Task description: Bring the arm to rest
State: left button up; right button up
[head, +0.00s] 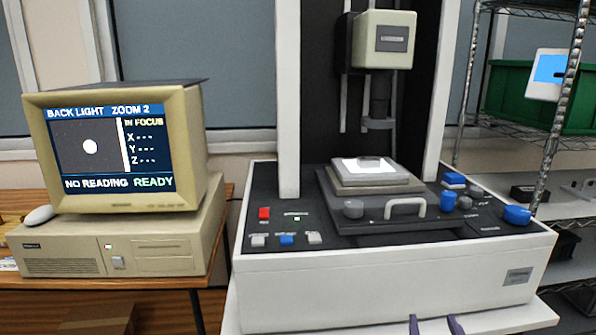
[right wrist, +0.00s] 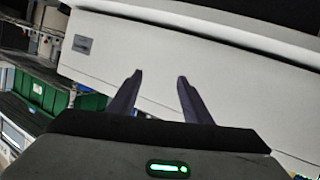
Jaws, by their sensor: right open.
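My right gripper (head: 434,325) shows only as two dark fingertips at the bottom edge of the head view, in front of the measuring machine (head: 390,275). In the right wrist view my right gripper (right wrist: 160,82) is open, with nothing between its fingers. Its fingers point at the machine's pale front panel (right wrist: 215,85). I cannot tell how wide the gap to the panel is. My left gripper is not in view.
A monitor (head: 190,150) reading "NO READING READY" stands on a computer (head: 170,250) at left. The machine's stage (head: 385,185) carries a small part under the optical head (head: 385,38). A wire shelf with a green bin (head: 508,95) stands at right.

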pick_arm(q)
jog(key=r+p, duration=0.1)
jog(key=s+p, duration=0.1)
jog(key=p, duration=0.1)
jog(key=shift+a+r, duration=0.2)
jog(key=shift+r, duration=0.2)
pick_arm(e)
jog(key=s+a+f+n+g+y, duration=0.1)
jog(key=s+a+f+g+y, duration=0.1)
jog(key=s+f, duration=0.9)
jog(key=s+a+f+n+g+y, duration=0.2)
jog(key=s+a+f, duration=0.5)
jog(key=s+f, duration=0.4)
jog(key=s+g+y, duration=0.1)
jog(key=y, duration=0.1)
jog(key=shift+s+f+y, duration=0.25)
jog(key=shift+f+y, duration=0.05)
jog(key=shift+f, duration=0.1)
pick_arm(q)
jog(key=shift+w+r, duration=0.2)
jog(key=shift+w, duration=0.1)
pick_arm(e)
jog(key=shift+a, duration=0.1)
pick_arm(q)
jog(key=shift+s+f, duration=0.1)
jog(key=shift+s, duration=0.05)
